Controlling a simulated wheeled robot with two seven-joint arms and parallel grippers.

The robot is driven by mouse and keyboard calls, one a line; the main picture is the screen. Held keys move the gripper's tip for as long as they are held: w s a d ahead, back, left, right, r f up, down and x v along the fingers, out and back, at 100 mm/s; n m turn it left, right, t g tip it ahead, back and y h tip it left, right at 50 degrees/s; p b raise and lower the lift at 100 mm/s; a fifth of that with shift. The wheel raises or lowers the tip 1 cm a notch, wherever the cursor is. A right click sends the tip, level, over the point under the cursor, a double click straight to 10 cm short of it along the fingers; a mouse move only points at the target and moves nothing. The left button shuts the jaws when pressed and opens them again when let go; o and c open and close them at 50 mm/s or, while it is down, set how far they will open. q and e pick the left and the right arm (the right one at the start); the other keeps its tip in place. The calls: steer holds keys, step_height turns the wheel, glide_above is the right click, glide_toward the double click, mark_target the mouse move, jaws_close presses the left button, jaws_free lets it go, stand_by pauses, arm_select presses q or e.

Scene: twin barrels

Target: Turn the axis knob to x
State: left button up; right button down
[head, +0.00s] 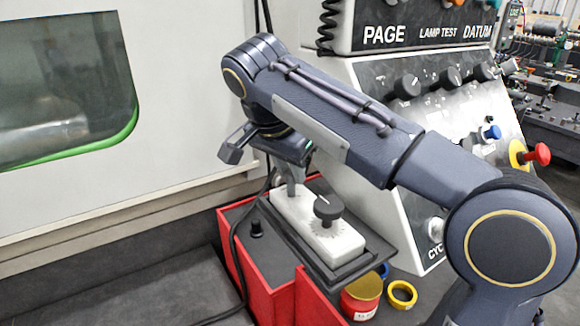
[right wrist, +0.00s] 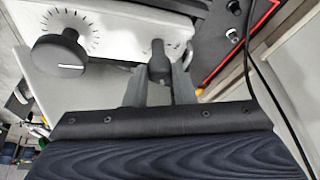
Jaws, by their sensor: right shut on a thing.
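A white control box (head: 345,240) with two black knobs lies in a dark tray on a red cabinet; the box also shows in the right wrist view (right wrist: 110,40). My right gripper (head: 291,180) reaches down to the far end of the box. In the right wrist view its two fingers (right wrist: 160,78) are shut on a small black knob (right wrist: 158,60), which I take to be the axis knob. Its letters are not readable. The larger dial knob (head: 327,207) is free at the near end; its white line and tick marks show in the right wrist view (right wrist: 60,55). My left gripper is not in view.
A black cable (head: 236,255) hangs beside the red cabinet (head: 258,280). A grey panel (head: 390,125) with several knobs and a red button (head: 537,154) stands behind my right arm. A red tin (head: 361,297) and yellow ring (head: 402,295) lie right of the cabinet.

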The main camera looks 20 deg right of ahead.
steer(key=c, duration=1.2)
jaws_free()
steer(key=v, duration=0.7)
steer(key=shift+r+p, duration=0.35)
steer(key=shift+r, duration=0.05)
